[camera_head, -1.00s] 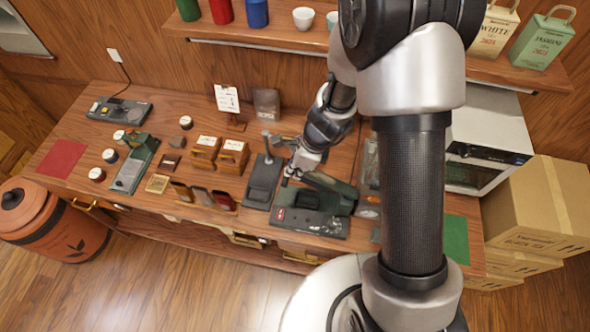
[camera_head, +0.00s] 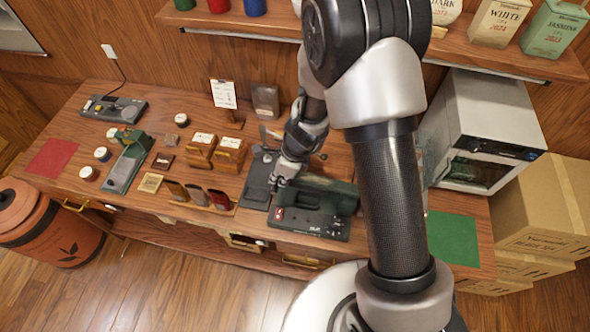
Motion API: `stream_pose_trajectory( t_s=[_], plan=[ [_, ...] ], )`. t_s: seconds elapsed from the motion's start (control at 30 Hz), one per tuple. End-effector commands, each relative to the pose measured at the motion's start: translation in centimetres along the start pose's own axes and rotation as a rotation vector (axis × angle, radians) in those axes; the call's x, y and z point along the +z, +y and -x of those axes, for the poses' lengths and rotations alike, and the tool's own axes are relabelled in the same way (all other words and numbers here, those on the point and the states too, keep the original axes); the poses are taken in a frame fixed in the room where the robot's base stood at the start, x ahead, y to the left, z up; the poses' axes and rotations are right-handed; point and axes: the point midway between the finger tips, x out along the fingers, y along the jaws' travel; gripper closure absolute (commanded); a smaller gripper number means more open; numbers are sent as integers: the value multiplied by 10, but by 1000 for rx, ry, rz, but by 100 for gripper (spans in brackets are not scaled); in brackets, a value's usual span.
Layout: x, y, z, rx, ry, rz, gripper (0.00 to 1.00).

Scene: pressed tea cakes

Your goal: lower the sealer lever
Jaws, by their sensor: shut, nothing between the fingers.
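The sealer (camera_head: 311,224) is a dark, flat-based device with a red label at its front left, standing near the front of the counter. Its green lever arm (camera_head: 334,196) spans the base from the right-hand side toward my gripper. My gripper (camera_head: 277,184) is shut and empty, pointing down at the left end of the lever. It seems close to or touching that end, but the contact is too small to tell. My arm hides part of the sealer's right and back side.
A dark scale-like plate (camera_head: 257,187) lies just left of the sealer. Wooden boxes (camera_head: 230,154) and a sample rack (camera_head: 220,199) stand further left. A green mat (camera_head: 452,238) and a silver oven (camera_head: 482,135) are on the right. A shelf (camera_head: 500,58) runs above.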

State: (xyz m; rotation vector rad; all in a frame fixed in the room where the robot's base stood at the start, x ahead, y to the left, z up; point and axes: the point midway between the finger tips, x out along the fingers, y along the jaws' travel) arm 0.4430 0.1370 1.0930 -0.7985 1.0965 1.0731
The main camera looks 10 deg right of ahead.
Motion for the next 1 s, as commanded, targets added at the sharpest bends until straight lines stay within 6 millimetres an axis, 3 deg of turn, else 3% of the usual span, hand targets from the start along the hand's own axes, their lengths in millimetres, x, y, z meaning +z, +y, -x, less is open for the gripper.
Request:
stream_pose_trajectory(
  t_s=[0.1, 0.33, 0.87, 1.0],
  plan=[
    [2, 0, -17, 1, -4, 1, 100],
    [3, 0, -28, 1, -6, 2, 100],
    [6, -1, -28, 0, -11, 4, 100],
    [7, -2, -18, -1, -11, 3, 100]
  ],
)
